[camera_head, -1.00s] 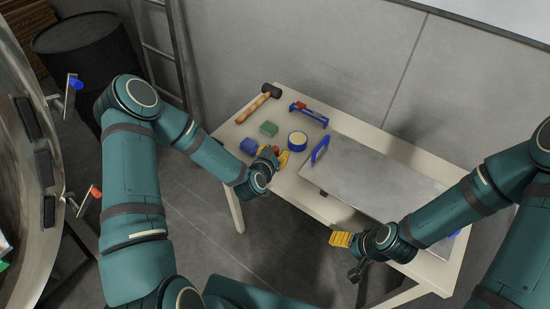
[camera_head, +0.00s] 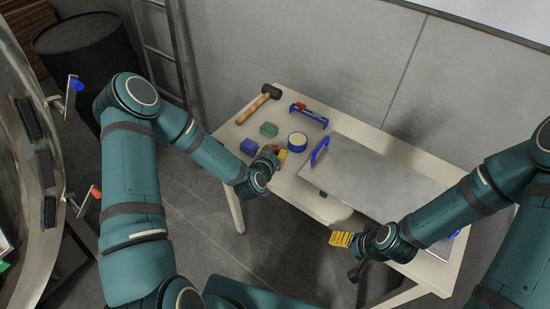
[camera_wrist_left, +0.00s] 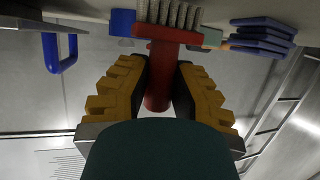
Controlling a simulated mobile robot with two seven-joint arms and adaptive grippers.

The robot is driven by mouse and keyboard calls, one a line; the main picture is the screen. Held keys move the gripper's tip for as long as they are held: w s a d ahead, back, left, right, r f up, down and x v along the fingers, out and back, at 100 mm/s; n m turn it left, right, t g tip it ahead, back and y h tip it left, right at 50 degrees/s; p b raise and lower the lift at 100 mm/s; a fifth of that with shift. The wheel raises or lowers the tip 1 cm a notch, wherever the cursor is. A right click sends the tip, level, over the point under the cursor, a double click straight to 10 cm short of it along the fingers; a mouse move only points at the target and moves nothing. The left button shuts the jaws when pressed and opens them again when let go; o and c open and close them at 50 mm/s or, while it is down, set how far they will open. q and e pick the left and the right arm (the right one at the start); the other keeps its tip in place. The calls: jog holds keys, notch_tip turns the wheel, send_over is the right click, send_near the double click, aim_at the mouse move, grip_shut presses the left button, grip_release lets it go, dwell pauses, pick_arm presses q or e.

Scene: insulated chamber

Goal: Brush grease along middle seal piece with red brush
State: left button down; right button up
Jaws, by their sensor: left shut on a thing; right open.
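The red brush (camera_wrist_left: 160,85) with pale bristles (camera_wrist_left: 170,12) is between the yellow fingers of my left gripper (camera_wrist_left: 160,95) in the left wrist view. In the head view, my left gripper (camera_head: 276,156) is shut on it at the table's near left edge, and the brush is mostly hidden. My right gripper (camera_head: 341,240) is open and empty near the table's front edge. The middle seal piece (camera_head: 45,172) is a dark strip on the curved metal wall at far left, between two similar dark strips, well away from both grippers.
The table (camera_head: 228,130) holds a hammer (camera_head: 259,104), blue block (camera_head: 249,147), green block (camera_head: 268,129), blue-rimmed round container (camera_head: 297,141), blue tool (camera_head: 309,115) and metal plate (camera_head: 370,175) with a blue handle. Red (camera_head: 95,192) and blue (camera_head: 76,84) handles project from the curved wall. Floor between is clear.

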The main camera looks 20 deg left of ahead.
pick_arm(q)
jog(key=shift+r+p, duration=1.25)
jog(key=shift+r, duration=1.4)
